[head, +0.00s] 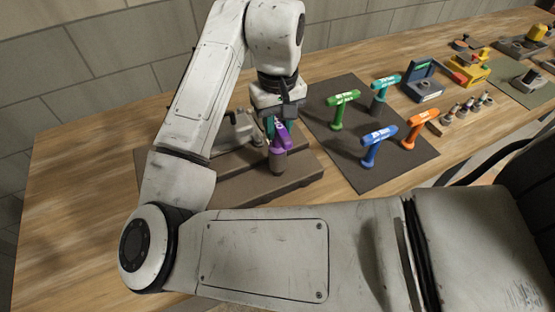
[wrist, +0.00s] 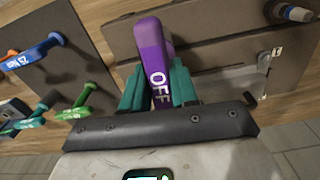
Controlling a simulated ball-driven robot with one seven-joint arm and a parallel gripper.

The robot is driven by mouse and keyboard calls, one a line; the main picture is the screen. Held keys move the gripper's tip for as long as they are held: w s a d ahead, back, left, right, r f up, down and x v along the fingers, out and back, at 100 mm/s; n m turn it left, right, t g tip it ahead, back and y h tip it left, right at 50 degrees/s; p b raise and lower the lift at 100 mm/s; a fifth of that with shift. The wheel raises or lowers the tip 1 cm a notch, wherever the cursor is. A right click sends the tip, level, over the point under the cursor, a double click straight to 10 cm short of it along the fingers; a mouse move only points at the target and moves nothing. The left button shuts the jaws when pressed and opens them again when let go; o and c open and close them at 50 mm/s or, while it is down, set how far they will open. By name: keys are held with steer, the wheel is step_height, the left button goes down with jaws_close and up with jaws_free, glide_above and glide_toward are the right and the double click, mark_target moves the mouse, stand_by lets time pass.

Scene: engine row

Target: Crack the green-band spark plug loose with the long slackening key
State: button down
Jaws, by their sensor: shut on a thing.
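My gripper (head: 272,126) is shut on the purple key, whose handle (head: 284,138) is marked "OFF" in the wrist view (wrist: 152,60). The key stands roughly upright over the front right part of the brown engine block (head: 215,184). Its grey lower end (head: 278,162) is at the block; I cannot tell whether it is seated on a plug. The teal fingers of my gripper (wrist: 158,88) lie on both sides of the handle in the wrist view. No green band shows; a plug under the key would be hidden.
A grey bracket (head: 238,130) stands on the block left of the key. A dark mat (head: 349,152) to the right holds green, teal, blue (head: 376,146) and orange (head: 419,126) T-handled keys. A pale-tipped part (wrist: 294,13) shows at the wrist view's upper right. The table's left side is clear.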

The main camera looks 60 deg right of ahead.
steer(key=shift+r, duration=3.5)
steer(key=m, duration=0.3)
steer(key=shift+m, duration=0.4)
steer(key=m, duration=0.8)
steer(key=shift+w+m, duration=0.1)
steer(key=shift+m, duration=0.3)
steer(key=m, duration=0.4)
steer(key=shift+m+b, duration=0.3)
steer(key=shift+f, duration=0.15)
